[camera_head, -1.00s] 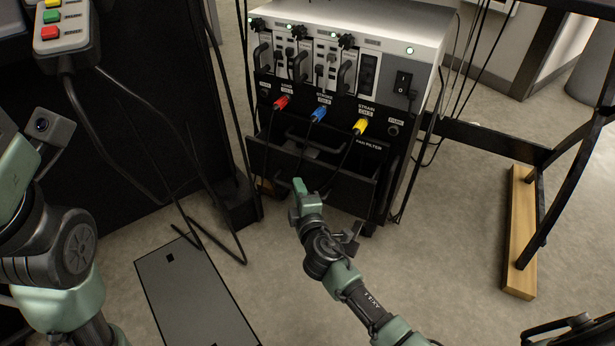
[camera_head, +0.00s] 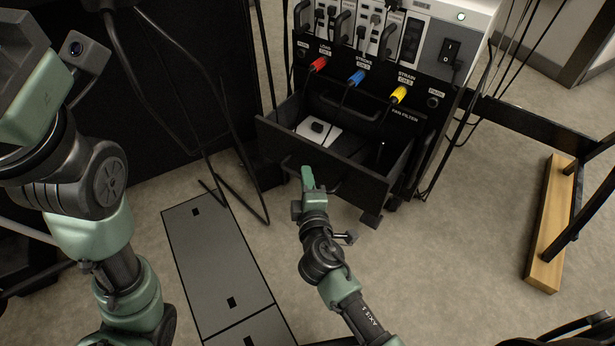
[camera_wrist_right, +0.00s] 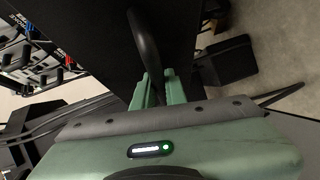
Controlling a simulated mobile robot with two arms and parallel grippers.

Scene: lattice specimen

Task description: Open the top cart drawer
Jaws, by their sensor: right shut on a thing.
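The top cart drawer (camera_head: 345,178) is black and stands pulled out from the cart below the coloured plugs. Inside it lie a white item with a dark piece on it (camera_head: 318,131) and a small dark upright item at the right. My right gripper (camera_head: 307,177) is at the drawer's front, shut on its dark curved handle. In the right wrist view the handle (camera_wrist_right: 143,42) runs between the green fingers (camera_wrist_right: 158,88). My left arm comes in at the left in the head view; its fingertips are not visible.
The cart's front panel (camera_head: 385,75) carries red, blue and yellow plugs with hanging cables. A wooden beam (camera_head: 551,222) under a black frame lies at the right. A grey floor plate (camera_head: 215,260) is at the left.

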